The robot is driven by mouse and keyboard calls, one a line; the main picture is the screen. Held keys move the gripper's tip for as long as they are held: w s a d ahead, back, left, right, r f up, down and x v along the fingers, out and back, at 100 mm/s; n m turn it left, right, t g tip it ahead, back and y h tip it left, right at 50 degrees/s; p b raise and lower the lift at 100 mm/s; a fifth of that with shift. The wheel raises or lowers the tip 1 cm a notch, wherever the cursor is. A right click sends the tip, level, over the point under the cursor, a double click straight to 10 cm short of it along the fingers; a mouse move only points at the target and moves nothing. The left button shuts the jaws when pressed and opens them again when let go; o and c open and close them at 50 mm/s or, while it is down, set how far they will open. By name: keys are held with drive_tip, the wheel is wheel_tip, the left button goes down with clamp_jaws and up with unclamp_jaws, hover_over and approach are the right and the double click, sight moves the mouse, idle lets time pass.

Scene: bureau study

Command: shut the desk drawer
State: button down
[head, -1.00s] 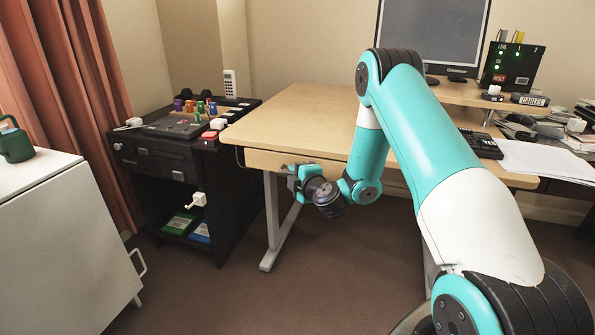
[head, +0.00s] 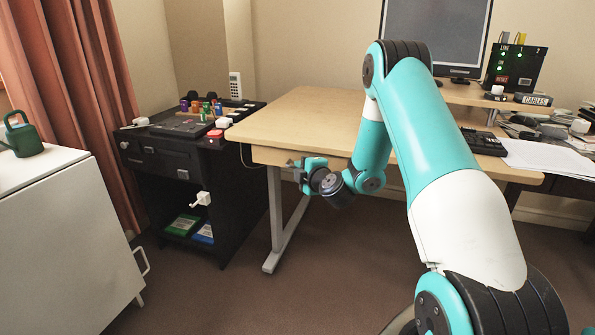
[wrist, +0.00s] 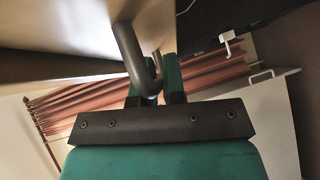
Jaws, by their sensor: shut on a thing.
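The desk (head: 300,110) has a pale wood top. Its drawer (head: 268,157) shows as a pale wood front below the near edge, left of my arm. My gripper (head: 298,170) is at the right part of that front. In the wrist view my gripper (wrist: 155,88) has its two teal fingers shut on the drawer's dark bar handle (wrist: 130,55). The far end of the handle joins a pale surface above. My gripper hides the handle in the head view, and I cannot tell exactly how far out the drawer stands.
A black cabinet (head: 165,155) with colored pieces on top stands left of the desk. A white cabinet (head: 60,240) with a green watering can (head: 22,138) is at the near left. A desk leg (head: 276,225) stands below my gripper. Brown carpet is clear in front.

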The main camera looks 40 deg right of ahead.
drive_tip(key=c, duration=1.5)
unclamp_jaws()
drive_tip(key=shift+w+d+r, duration=0.1)
drive_tip(key=shift+d+r, duration=0.05)
drive_tip(key=shift+d, duration=0.15)
drive_tip(key=shift+s+b, duration=0.55)
drive_tip(key=shift+b, duration=0.55)
drive_tip(key=shift+a+b+v, duration=0.2)
drive_tip(key=shift+b+v, duration=3.9)
drive_tip(key=shift+b, duration=0.85)
drive_tip(key=shift+a+b+v, duration=0.2)
drive_tip(key=shift+b+v, duration=3.95)
drive_tip(key=shift+b, duration=0.75)
